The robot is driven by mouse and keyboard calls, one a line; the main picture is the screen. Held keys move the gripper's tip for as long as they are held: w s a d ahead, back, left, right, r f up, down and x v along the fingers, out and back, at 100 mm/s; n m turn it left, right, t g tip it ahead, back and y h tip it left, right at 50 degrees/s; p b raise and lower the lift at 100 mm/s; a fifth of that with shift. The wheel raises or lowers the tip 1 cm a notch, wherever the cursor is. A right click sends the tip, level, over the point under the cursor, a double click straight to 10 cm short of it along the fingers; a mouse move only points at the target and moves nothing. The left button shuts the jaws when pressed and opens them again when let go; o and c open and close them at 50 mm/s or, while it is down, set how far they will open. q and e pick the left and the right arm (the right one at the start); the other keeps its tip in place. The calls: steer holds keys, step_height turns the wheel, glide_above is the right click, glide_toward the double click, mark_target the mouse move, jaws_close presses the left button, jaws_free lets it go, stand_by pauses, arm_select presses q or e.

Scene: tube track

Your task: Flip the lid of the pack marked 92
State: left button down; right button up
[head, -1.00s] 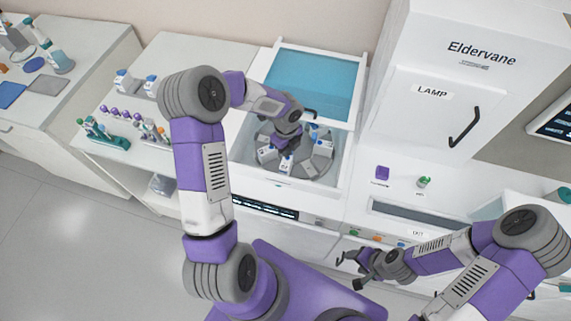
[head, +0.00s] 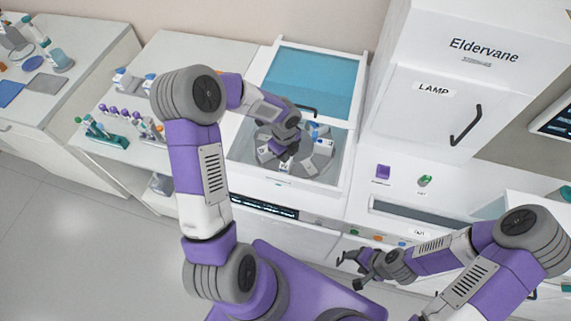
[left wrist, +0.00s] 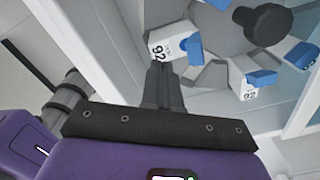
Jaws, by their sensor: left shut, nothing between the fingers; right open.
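The pack marked 92 (left wrist: 172,44) is a white pack with a blue lid (left wrist: 194,47), seen in the left wrist view just beyond my fingertips. My left gripper (left wrist: 159,70) is shut and empty, its tips close to the pack's near edge; I cannot tell if they touch. In the head view my left gripper (head: 284,154) reaches down into the open chamber over the grey rotor (head: 318,160), hiding part of it. My right gripper (head: 352,270) is open and empty in front of the machine, away from the packs.
Another white pack (left wrist: 245,92) with a blue lid sits nearby; its marking is hard to read. A dark round knob (left wrist: 268,22) stands at the rotor's middle. The chamber's white front rim (head: 285,184) and the blue-glazed cover (head: 315,82) bound the space.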

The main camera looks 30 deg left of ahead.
arm_select(q)
steer(key=shift+f, duration=0.1)
steer(key=shift+f+b, duration=1.05)
steer(key=shift+f, duration=0.2)
steer(key=shift+w, duration=0.1)
steer(key=shift+w+a+p, duration=0.15)
steer(key=shift+w+p, duration=0.1)
steer(key=shift+w, duration=0.35)
steer(key=shift+w+a+p, duration=0.15)
steer(key=shift+w+p, duration=0.1)
steer(key=shift+w, duration=0.3)
steer(key=shift+w+r, duration=0.1)
steer(key=shift+w, duration=0.2)
step_height(320, 180, up, 7)
steer(key=p, duration=0.6)
